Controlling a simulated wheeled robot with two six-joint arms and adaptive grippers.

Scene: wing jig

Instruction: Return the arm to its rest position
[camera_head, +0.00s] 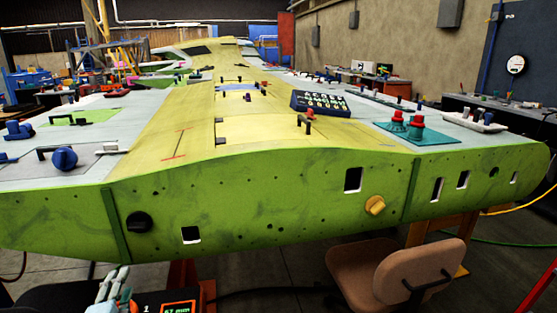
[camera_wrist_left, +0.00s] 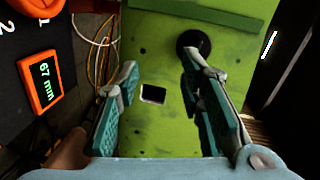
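My left gripper (camera_head: 113,281) shows at the bottom left of the head view, low in front of the wing's green front face (camera_head: 270,205). In the left wrist view, its two teal-padded fingers (camera_wrist_left: 160,74) stand apart with nothing between them. Behind them are the green face (camera_wrist_left: 155,40), a square hole (camera_wrist_left: 153,94) and a round black knob (camera_wrist_left: 193,43); the fingers appear clear of the face, though the right finger overlaps the knob in the picture. My right gripper is in neither view.
An orange-framed display (camera_wrist_left: 45,80) reading 67 mm sits on a dark surface beside the gripper. A tan chair (camera_head: 395,270) stands before the wing at right. A black button box (camera_head: 319,103) lies on the wing top.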

